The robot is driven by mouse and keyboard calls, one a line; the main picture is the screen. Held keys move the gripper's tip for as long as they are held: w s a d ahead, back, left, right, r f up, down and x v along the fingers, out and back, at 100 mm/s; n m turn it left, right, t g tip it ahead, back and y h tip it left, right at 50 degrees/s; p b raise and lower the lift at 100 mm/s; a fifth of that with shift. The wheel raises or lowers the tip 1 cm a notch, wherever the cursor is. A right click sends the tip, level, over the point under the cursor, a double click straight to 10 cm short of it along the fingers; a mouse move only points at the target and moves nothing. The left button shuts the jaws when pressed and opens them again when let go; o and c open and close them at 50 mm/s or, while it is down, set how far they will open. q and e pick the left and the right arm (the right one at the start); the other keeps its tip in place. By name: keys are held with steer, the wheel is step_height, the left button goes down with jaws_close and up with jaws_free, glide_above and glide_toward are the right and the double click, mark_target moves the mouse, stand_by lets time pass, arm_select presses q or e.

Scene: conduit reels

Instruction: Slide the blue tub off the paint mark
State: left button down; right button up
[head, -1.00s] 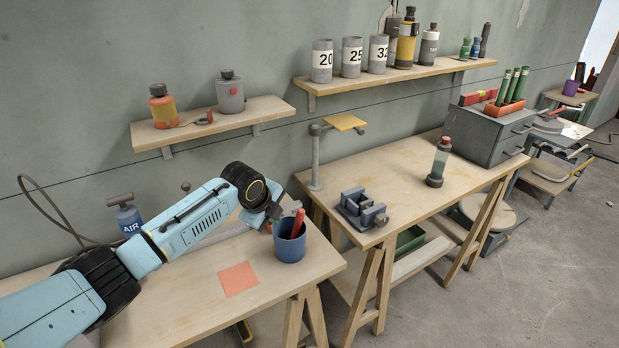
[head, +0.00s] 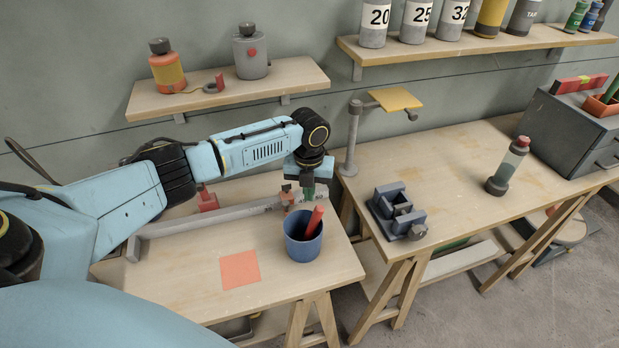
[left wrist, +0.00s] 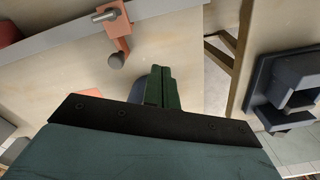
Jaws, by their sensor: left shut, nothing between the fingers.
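The blue tub (head: 302,247) stands upright on the near workbench, holding a red-handled item (head: 315,220). The orange-red square paint mark (head: 240,269) lies to the left of the tub, with bare wood between them. My left gripper (head: 307,190) is above and just behind the tub, pointing down, its green fingers shut and empty. In the left wrist view the shut fingers (left wrist: 158,86) hide most of the tub (left wrist: 137,91), and part of the mark (left wrist: 88,93) shows. My right gripper is in neither view.
A long grey bar clamp (head: 185,222) with orange-red jaws lies along the bench's back, close to my left gripper. A gap separates this bench from the right bench, which holds a grey vise (head: 399,212) and a bottle (head: 508,166). Bare wood surrounds the mark.

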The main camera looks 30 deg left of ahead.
mark_target(306, 214)
arm_select(q)
steer(key=shift+s+d+f, duration=0.1)
steer(key=shift+s+f, duration=0.15)
steer(key=shift+f, duration=0.45)
steer(key=shift+s+d+r+p, duration=0.1)
steer(key=shift+s+d+p, duration=0.15)
steer(key=shift+s, duration=0.25)
steer(key=shift+s+d+r+p, duration=0.15)
steer(key=shift+s+p, duration=0.1)
steer(key=shift+s, duration=0.2)
steer(key=shift+s+d+f, duration=0.15)
steer(key=shift+s+d, duration=0.15)
steer(key=shift+s, duration=0.3)
steer(key=p, duration=0.1)
steer(key=s+p, duration=0.1)
steer(key=shift+s+d+r+p, duration=0.2)
steer(key=shift+s+d+p, duration=0.05)
steer(key=shift+d+p, duration=0.1)
steer(key=shift+s+d+f, duration=0.1)
steer(key=shift+s, duration=0.15)
steer(key=shift+w+f, duration=0.1)
